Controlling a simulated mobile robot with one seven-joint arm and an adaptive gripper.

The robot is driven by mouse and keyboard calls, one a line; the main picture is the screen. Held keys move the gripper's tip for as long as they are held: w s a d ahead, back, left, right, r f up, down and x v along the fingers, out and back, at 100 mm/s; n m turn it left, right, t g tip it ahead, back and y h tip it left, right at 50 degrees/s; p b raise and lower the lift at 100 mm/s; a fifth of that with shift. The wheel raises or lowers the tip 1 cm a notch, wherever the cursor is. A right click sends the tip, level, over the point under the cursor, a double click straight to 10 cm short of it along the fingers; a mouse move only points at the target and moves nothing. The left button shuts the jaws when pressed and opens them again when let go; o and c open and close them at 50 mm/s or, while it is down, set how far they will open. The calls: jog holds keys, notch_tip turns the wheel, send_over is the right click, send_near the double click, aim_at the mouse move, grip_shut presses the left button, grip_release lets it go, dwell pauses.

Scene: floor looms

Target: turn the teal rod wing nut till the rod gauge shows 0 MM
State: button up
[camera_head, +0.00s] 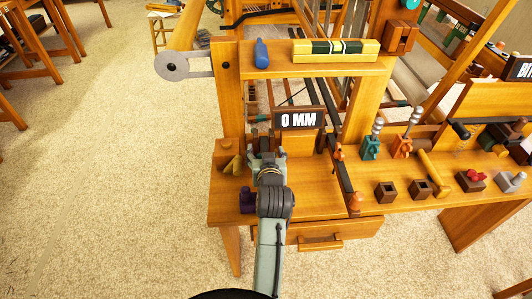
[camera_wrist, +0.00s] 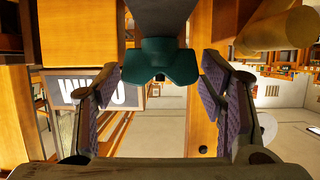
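The rod gauge (camera_head: 298,119) is a dark plate that reads 0 MM in the head view. It shows upside down at the left of the wrist view (camera_wrist: 95,92). The teal wing nut (camera_wrist: 160,62) is in the upper middle of the wrist view, at the end of a dark grey rod. My gripper (camera_wrist: 160,86) is open, its purple-padded fingers apart on either side of the wing nut with visible gaps. In the head view my gripper (camera_head: 266,158) is at the loom front, left of and below the gauge, and the nut is hidden there.
A purple piece (camera_head: 247,201) is close left of my arm. Teal (camera_head: 370,148) and orange (camera_head: 402,147) pieces stand on the bench to the right. Open carpet (camera_head: 110,180) lies left.

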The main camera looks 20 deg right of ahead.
jog(key=shift+o, duration=0.6)
notch_tip(320, 180, up, 10)
dwell(0.5)
